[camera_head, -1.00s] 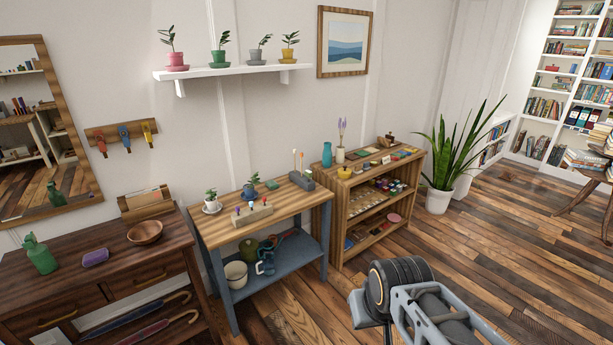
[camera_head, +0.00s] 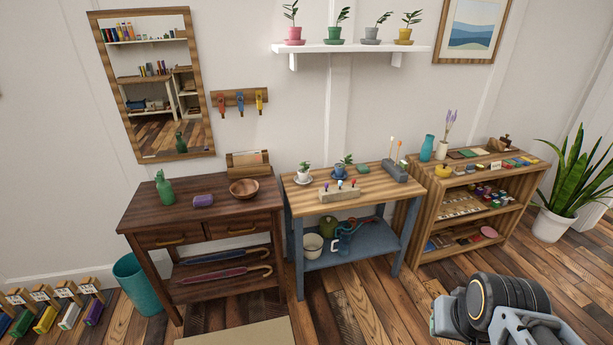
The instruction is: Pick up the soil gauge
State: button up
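No object can be surely told as the soil gauge at this size. On the plank-topped potting bench (camera_head: 378,186), a pale wooden block (camera_head: 338,196) holds several small stakes with coloured heads, among them red and blue. A grey block (camera_head: 394,171) at the bench's back right holds tall thin stakes, with a pale tip and an orange tip. Either group may include the gauge. Part of my own arm shows at the lower right, far from the bench. My gripper's fingertips do not show.
Two small potted plants (camera_head: 304,173) (camera_head: 339,170) stand at the bench's back. Its lower shelf holds a white pot (camera_head: 313,244) and a blue watering can (camera_head: 344,241). A dark dresser (camera_head: 150,215) stands left, an open shelf unit (camera_head: 425,213) right. A mat (camera_head: 240,333) lies in front.

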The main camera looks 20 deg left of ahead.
aim_at(404, 163)
jog(key=u, duration=0.15)
jog(key=i, duration=2.8)
jog(key=u, duration=0.05)
